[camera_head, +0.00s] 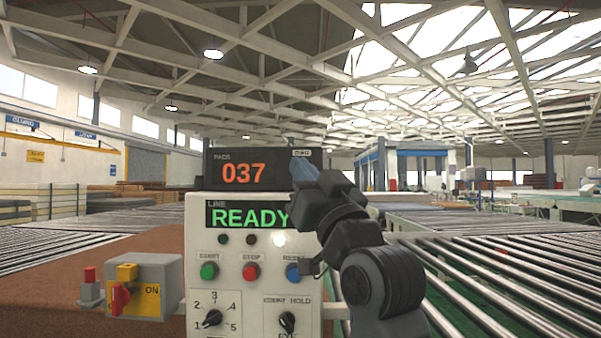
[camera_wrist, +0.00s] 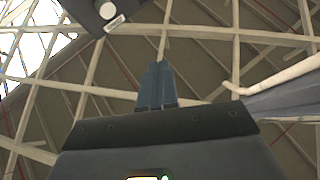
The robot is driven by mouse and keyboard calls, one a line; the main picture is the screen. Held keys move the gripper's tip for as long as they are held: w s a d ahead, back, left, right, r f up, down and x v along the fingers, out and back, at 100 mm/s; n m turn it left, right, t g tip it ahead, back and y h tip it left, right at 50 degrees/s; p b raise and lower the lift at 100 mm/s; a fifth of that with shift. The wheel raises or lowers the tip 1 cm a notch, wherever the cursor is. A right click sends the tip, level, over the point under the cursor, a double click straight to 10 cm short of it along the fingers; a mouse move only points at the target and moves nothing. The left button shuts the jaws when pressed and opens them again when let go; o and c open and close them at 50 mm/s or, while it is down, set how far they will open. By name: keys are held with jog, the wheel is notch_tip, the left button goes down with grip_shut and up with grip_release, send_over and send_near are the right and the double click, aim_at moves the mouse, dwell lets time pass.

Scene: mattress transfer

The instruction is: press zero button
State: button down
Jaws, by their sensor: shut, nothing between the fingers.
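The pad counter (camera_head: 240,174) is a dark box showing 037 in orange, on top of the grey control panel (camera_head: 258,265). A small pale label or button (camera_head: 301,153), apparently the zero button, sits at the counter's upper right. My gripper (camera_head: 303,168) is shut and empty, with its blue-grey fingertips in front of the counter's right part, just below that label. I cannot tell whether they touch it. In the wrist view, the closed fingers (camera_wrist: 157,85) point upward, and a dark box with a small pale round part (camera_wrist: 107,11) shows at the top.
The panel has a green READY display (camera_head: 248,217), green (camera_head: 209,270), red (camera_head: 251,271) and blue (camera_head: 293,272) buttons, and knobs below. A box with a red switch (camera_head: 140,287) stands left. Roller conveyors (camera_head: 500,265) run to the right.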

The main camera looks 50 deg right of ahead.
jog(key=w+d+b, duration=0.1)
jog(key=w+d, duration=0.4)
jog(key=d, duration=0.2)
jog(key=shift+w, duration=0.2)
jog(key=shift+w+b, duration=0.1)
jog(key=shift+b, duration=0.2)
dwell(1.9)
jog(key=shift+w+d, duration=0.15)
jog(key=shift+d, duration=0.15)
jog(key=shift+w+d, duration=0.55)
jog(key=shift+d, duration=0.15)
dwell(1.2)
jog(key=shift+s+a, duration=0.1)
jog(key=shift+a, duration=0.05)
jog(key=shift+s+a, duration=0.7)
jog(key=shift+a, duration=0.15)
jog(key=shift+s+a+p, duration=0.3)
jog(key=shift+s+a, duration=0.5)
jog(key=shift+a, duration=0.2)
jog(key=shift+s+a+p, duration=0.3)
jog(key=shift+s+a, duration=0.45)
jog(key=shift+a, duration=0.25)
